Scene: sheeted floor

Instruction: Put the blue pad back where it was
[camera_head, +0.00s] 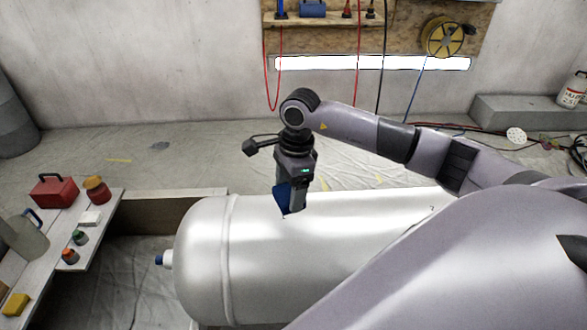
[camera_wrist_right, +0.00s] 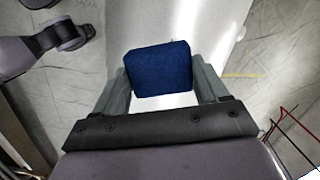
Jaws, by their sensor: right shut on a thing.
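The blue pad (camera_wrist_right: 160,69) is between the two fingers of my right gripper (camera_wrist_right: 160,82) in the right wrist view, with the pale tank surface behind it. In the head view the pad (camera_head: 283,198) shows as a small dark blue piece at the fingertips of my right gripper (camera_head: 291,208). The gripper points down at the top of the large silver tank (camera_head: 330,255). I cannot tell whether the pad touches the tank. My left gripper is not in view.
At the left, a shelf (camera_head: 95,228) holds a red box (camera_head: 53,190), a red jar (camera_head: 96,190), a jug (camera_head: 28,236), a yellow block (camera_head: 16,304) and small bottles. A blue-tipped valve (camera_head: 163,260) sticks out of the tank's left end. Cables hang behind.

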